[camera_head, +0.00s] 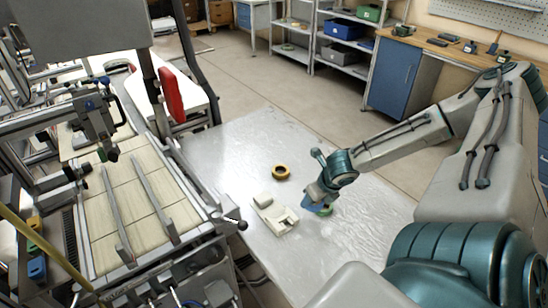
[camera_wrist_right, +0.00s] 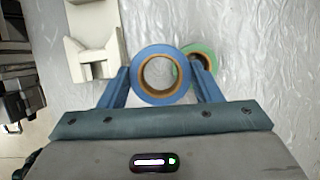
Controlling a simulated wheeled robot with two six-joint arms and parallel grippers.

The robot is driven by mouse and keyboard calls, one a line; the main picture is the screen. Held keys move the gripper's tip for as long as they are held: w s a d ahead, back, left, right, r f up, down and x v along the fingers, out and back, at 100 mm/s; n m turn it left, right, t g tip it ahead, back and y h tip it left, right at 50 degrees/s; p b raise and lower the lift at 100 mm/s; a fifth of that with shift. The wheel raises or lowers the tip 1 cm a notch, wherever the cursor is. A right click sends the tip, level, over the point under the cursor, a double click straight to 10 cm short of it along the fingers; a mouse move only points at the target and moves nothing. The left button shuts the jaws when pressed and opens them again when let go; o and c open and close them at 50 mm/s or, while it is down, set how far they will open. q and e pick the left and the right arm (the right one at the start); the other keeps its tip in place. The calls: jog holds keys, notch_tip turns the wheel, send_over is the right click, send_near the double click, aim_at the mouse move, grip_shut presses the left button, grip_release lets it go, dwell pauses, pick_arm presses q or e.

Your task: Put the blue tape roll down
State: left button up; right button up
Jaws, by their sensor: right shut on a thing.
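In the right wrist view the blue tape roll (camera_wrist_right: 138,92) with its brown core is between the two blue fingers of my right gripper (camera_wrist_right: 160,82), which is shut on it. A green tape roll (camera_wrist_right: 206,60) shows just beyond it to the right, partly covered by the blue roll and a finger. In the head view my right gripper (camera_head: 318,203) is low over the table, with green showing at its tip; the blue roll is hard to make out there. I cannot tell how far the roll is above the table. My left gripper is not in view.
A yellow-brown tape roll (camera_head: 281,172) lies on the grey table (camera_head: 225,150). A cream tape dispenser (camera_head: 275,214) stands left of my right gripper; it also shows in the right wrist view (camera_wrist_right: 92,45). A machine (camera_head: 135,205) borders the table's left. The table's far part is clear.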

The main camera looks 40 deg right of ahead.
jog(key=w+a+b, duration=0.1)
jog(key=b, duration=0.1)
jog(key=w+a+f+b, duration=0.1)
jog(key=w+a+b, duration=0.1)
jog(key=shift+w, duration=0.1)
jog(key=w+a+b, duration=0.4)
jog(key=w, duration=0.1)
jog(key=shift+a, duration=0.25)
jog(key=shift+w+a+f, duration=0.1)
jog(key=shift+w+a, duration=0.25)
jog(key=shift+a, duration=0.05)
notch_tip(320, 180, down, 3)
jog(key=shift+a+r+b, duration=0.1)
jog(key=shift+r+b, duration=0.1)
jog(key=shift+b, duration=0.8)
jog(key=shift+f, duration=0.35)
jog(key=shift+w+f, duration=0.1)
jog(key=shift+w, duration=0.05)
jog(key=shift+f, duration=0.1)
